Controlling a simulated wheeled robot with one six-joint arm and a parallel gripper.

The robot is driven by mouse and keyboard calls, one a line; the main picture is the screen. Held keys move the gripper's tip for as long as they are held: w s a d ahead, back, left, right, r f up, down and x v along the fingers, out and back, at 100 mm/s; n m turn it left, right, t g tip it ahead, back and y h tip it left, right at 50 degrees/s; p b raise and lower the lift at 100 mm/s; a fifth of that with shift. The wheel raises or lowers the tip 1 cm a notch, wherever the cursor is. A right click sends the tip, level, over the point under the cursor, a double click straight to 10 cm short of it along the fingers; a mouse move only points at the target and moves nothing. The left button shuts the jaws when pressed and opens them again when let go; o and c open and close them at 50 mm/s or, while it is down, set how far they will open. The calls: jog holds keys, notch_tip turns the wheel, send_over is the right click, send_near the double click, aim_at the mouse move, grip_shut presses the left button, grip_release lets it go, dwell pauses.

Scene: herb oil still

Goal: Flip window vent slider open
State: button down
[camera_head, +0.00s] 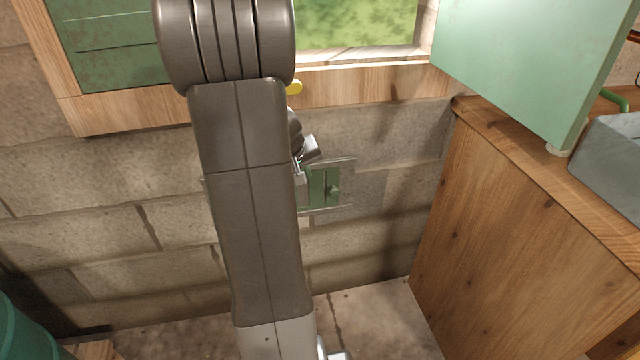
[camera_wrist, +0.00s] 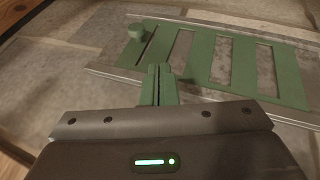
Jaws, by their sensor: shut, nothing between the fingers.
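The vent slider (camera_head: 317,187) is a green plate between metal rails, low on the block wall under the window. Its small green knob (camera_head: 334,190) sticks out on the right side in the head view. In the wrist view the slider (camera_wrist: 200,60) shows green bars with grey strips between them, and the knob (camera_wrist: 137,31) is at its left end. My gripper (camera_wrist: 158,70) is shut and empty, its fingertips below and right of the knob in the picture. I cannot tell whether the fingertips touch the slider. My arm hides the slider's left part in the head view.
A pale green open panel (camera_head: 530,60) hangs over a wooden cabinet (camera_head: 530,220) at right, beside a grey basin (camera_head: 615,160). A dark green round container (camera_head: 22,335) stands at lower left.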

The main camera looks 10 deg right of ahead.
jog(key=b, duration=0.3)
send_near(326, 188)
notch_tip(326, 188, down, 3)
jog(key=s+a, duration=0.1)
jog(key=a, duration=0.1)
jog(key=shift+w+d+f, duration=0.1)
jog(key=shift+d+f, duration=0.25)
jog(key=shift+d, duration=0.3)
jog(key=shift+w+d+f, duration=0.15)
jog(key=shift+d+f, duration=0.2)
jog(key=shift+d, duration=0.3)
jog(key=shift+w+d+f, duration=0.1)
jog(key=shift+d+f, duration=0.25)
jog(key=shift+d, duration=0.25)
jog(key=d+p, duration=0.1)
jog(key=d, duration=0.3)
jog(key=shift+d, duration=0.25)
jog(key=shift+a+r+p, duration=0.1)
jog(key=shift+r+p, duration=0.05)
jog(key=shift+p, duration=0.15)
